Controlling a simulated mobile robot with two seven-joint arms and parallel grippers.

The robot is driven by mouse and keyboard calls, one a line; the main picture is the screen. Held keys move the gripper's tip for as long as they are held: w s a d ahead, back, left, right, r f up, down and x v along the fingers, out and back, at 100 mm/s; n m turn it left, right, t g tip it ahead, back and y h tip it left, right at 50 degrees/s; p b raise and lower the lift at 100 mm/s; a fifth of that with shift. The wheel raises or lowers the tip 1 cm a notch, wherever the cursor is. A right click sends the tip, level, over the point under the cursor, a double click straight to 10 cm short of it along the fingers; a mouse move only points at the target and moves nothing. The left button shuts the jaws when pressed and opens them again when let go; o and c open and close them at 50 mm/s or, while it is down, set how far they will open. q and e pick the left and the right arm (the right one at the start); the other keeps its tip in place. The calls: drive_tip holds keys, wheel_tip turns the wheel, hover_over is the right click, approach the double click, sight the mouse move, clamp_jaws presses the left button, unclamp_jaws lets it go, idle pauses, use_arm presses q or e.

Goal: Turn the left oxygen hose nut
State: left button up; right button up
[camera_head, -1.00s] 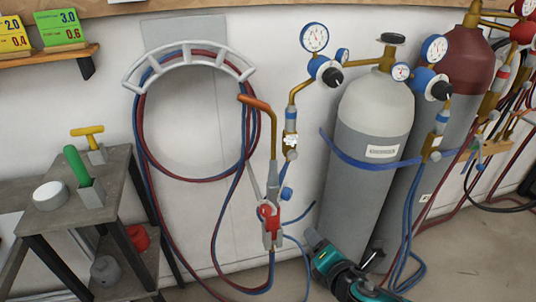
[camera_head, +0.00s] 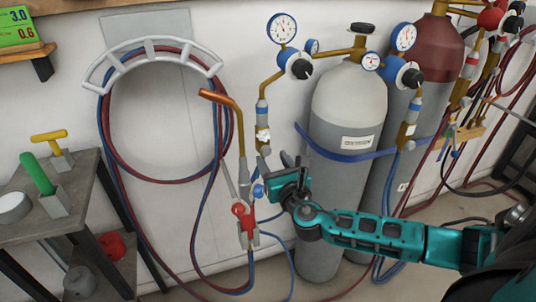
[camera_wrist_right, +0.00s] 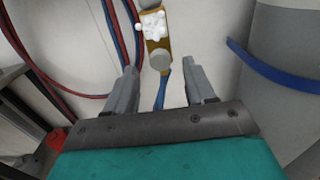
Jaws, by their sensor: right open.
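The left oxygen line hangs from the gauge by the grey cylinder (camera_head: 345,105). Its brass fitting (camera_head: 262,128) carries a patch of white foam-like blobs; it also shows in the right wrist view (camera_wrist_right: 152,25). At the fitting's lower end is a grey round hose nut (camera_wrist_right: 160,61), with a blue hose (camera_wrist_right: 161,90) below it. My right gripper (camera_head: 277,164) is open, just below and beside the fitting. In the wrist view its fingers (camera_wrist_right: 162,82) stand either side of the blue hose, with the nut just beyond the tips. I see no contact. My left gripper is out of view.
A torch with a red valve (camera_head: 240,210) hangs left of my right gripper. Coiled red and blue hoses hang on a white rack (camera_head: 150,48). A blue strap (camera_head: 345,155) crosses the grey cylinder. A grey stand (camera_head: 85,195) is at left.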

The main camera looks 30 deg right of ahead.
sight(267, 152)
drive_tip(key=shift+x, duration=2)
clamp_jaws()
